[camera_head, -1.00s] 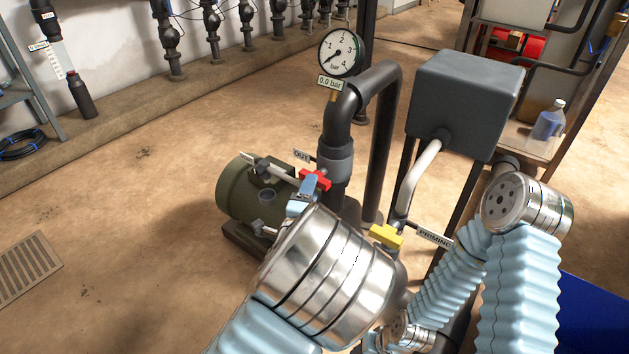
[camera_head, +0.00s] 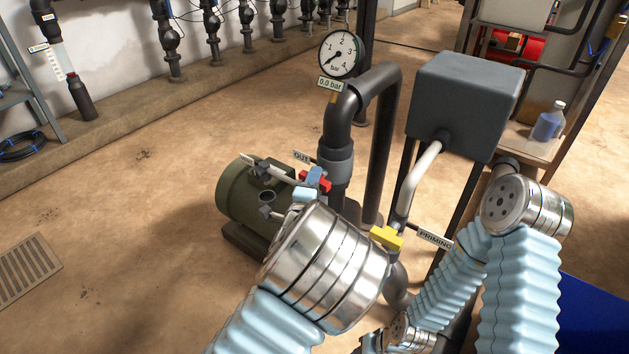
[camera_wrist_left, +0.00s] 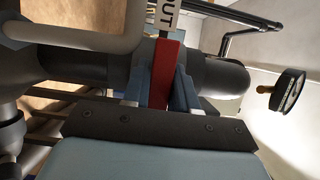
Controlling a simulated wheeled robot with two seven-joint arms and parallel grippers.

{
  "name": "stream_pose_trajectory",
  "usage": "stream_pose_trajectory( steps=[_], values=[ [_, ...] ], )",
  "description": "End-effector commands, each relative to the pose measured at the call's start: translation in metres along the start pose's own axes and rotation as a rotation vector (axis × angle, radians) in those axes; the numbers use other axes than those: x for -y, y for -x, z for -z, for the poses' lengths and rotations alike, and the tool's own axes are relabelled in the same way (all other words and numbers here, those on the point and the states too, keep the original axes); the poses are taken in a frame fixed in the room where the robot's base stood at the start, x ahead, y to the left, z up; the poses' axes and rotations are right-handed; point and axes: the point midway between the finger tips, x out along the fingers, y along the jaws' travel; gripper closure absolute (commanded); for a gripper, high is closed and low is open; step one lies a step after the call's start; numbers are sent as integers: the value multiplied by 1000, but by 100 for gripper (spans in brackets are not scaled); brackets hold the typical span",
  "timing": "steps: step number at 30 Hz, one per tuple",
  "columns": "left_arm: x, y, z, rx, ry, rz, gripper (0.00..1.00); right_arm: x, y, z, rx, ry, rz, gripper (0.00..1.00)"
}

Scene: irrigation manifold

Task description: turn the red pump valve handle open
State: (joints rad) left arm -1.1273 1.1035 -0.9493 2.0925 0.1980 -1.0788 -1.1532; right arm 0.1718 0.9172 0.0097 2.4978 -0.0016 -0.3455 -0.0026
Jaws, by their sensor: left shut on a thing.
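The red pump valve handle (camera_head: 325,182) sits on the pipe beside the OUT label (camera_head: 302,157), partly hidden by my left gripper (camera_head: 313,179). In the left wrist view the red handle (camera_wrist_left: 164,72) stands between the two blue fingers of my left gripper (camera_wrist_left: 164,88), which is shut on it. The pressure gauge (camera_head: 341,54) reads 0.0 bar on its tag. My right arm is in the right part of the head view, but I cannot make out its gripper.
The green pump (camera_head: 240,192) lies just left of my left gripper. A yellow valve handle (camera_head: 386,237) is near the PRIMING label (camera_head: 435,239). A grey box (camera_head: 465,105) and dark pipes (camera_head: 380,150) stand behind. The floor at left is clear apart from a drain grate (camera_head: 25,272).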

Motion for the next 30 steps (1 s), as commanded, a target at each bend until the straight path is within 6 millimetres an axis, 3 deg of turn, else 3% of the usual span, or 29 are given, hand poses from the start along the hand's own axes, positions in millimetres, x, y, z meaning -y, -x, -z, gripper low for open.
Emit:
stream_pose_trajectory(
  steps=[14,30],
  values=[
    [1,0,-1,2,131,-54,100,1,3,0,-1,0,-1,57],
    [0,0,-1,1,587,-240,100,0,-1,0,0,0,0,57]
  ],
)
